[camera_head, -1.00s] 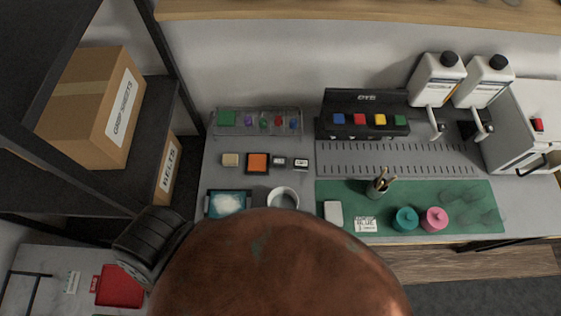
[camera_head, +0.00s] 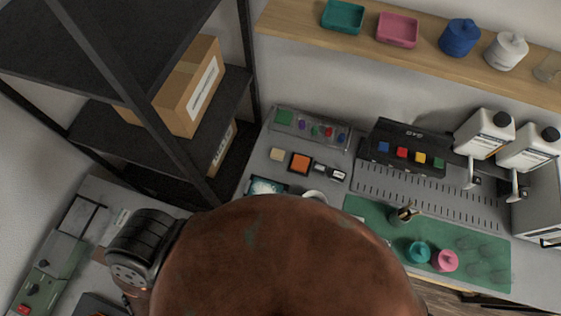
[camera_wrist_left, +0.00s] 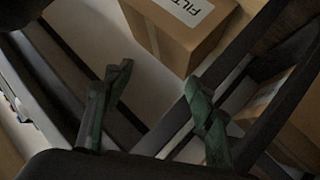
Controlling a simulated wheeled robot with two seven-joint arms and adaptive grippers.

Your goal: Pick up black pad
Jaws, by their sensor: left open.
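I cannot make out a plain black pad for certain. On the grey workbench (camera_head: 262,160) in the head view lie an orange pad with a black border (camera_head: 301,162), a beige block (camera_head: 277,154) and two small dark blocks with pale faces (camera_head: 329,171). My left gripper (camera_wrist_left: 157,98) shows in the wrist view with its two green fingers spread and nothing between them. Beyond it are a cardboard box and dark shelf bars, not the bench items. My right gripper is not seen.
A black shelf rack with a cardboard box (camera_head: 188,90) stands left of the bench. A dye rack (camera_head: 410,150), white bottles (camera_head: 485,133) and a green mat (camera_head: 470,255) are to the right. A wooden shelf (camera_head: 290,20) runs above. My own brown body hides the front.

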